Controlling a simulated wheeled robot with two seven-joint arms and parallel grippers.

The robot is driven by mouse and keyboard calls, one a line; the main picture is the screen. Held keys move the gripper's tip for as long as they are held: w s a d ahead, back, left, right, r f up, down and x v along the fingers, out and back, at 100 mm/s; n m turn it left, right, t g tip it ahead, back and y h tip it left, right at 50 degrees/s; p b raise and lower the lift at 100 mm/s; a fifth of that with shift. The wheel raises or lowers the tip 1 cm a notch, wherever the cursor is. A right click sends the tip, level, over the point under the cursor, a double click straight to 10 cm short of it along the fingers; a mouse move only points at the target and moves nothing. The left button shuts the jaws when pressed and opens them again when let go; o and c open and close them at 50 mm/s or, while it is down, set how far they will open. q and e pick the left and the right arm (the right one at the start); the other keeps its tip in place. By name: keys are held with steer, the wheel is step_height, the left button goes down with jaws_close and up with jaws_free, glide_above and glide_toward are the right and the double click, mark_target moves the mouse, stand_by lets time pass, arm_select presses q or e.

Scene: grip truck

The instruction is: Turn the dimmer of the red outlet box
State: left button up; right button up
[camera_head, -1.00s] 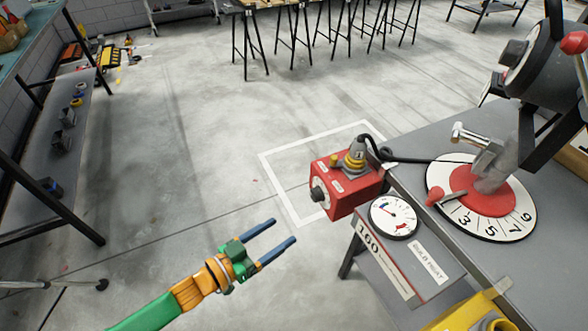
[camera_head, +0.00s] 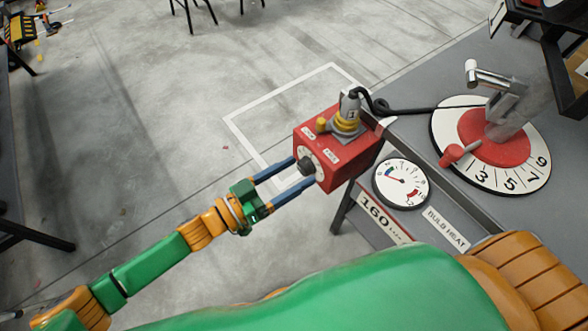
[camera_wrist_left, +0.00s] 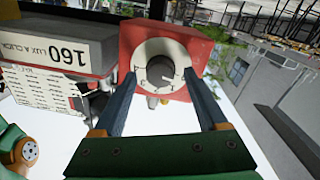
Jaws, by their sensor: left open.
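The red outlet box (camera_head: 345,165) is mounted at the left edge of the grey bench. Its dimmer (camera_head: 306,166), a dark knob on a pale round dial, faces my left gripper. My left gripper (camera_head: 304,171) is open, with one blue finger on each side of the knob and the tips close to the box face. In the left wrist view the dimmer (camera_wrist_left: 160,72) sits between the spread fingers, and the red box (camera_wrist_left: 176,38) is behind it. Whether the fingers touch the knob cannot be told. My right gripper is out of view.
A plug with a black cable (camera_head: 347,112) stands on top of the box. A white gauge (camera_head: 402,182) and a large numbered dial with a red handle (camera_head: 495,148) are to the right. Bare floor (camera_head: 150,150) lies on the left.

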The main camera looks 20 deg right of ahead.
arm_select(q)
steer(key=shift+w+d, duration=0.15)
steer(key=shift+d, duration=0.15)
jaws_close()
steer(key=shift+m, duration=0.3)
steer(key=m, duration=0.3)
steer(key=shift+p, duration=0.4)
steer(key=m, duration=0.4)
steer(key=shift+p, duration=0.35)
steer(key=m, duration=0.3)
steer(key=shift+m+y, duration=0.3)
steer(key=shift+m, duration=2.1)
